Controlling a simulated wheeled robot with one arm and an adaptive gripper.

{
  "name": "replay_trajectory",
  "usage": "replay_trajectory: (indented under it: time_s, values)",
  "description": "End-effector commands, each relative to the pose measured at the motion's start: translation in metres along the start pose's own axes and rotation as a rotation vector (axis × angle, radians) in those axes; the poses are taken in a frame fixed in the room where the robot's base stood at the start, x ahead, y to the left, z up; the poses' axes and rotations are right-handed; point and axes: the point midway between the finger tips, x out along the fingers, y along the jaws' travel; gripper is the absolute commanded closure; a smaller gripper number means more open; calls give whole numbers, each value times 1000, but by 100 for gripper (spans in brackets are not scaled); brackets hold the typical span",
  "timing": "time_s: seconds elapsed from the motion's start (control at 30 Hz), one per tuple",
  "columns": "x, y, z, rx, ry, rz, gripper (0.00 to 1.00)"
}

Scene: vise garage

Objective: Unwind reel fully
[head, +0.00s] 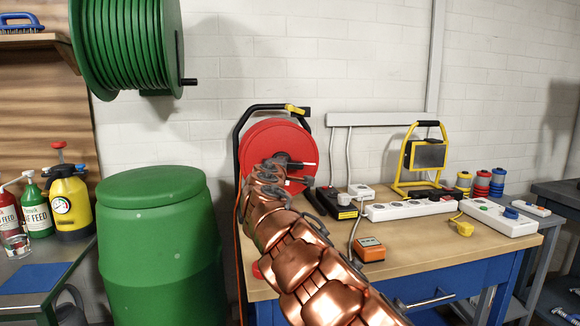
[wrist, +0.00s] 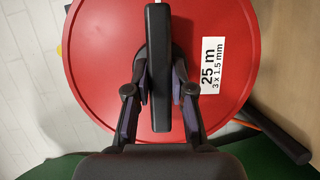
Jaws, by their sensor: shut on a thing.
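The red cable reel (head: 262,135) stands upright in a black frame on the left end of the wooden workbench. In the wrist view its red disc (wrist: 100,60) fills most of the picture, with a white label reading "25 m, 3 x 1.5 mm". My gripper (wrist: 160,88) is at the face of the disc, its fingers closed on both sides of the black crank handle (wrist: 158,50). In the head view my copper-coloured arm covers the lower reel and most of the gripper. An orange cable (head: 238,265) hangs down at the bench's left edge. How much cable is still wound is hidden.
A large green hose reel (head: 125,45) hangs on the wall at upper left, above a green barrel (head: 155,245). Power strips (head: 410,208), a yellow work lamp (head: 424,155) and an orange device (head: 369,249) stand on the bench right of my arm.

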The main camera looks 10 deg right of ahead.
Motion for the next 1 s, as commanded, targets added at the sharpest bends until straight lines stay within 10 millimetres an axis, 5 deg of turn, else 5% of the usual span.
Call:
replay_trajectory:
  time_s: [0.27,0.3,0.53,1.0]
  values:
    - [2,3,4,2,-5,3,100]
    - [2,3,4,2,-5,3,76]
    - [2,2,4,2,-4,2,52]
    - [-4,1,0,0,1,1,52]
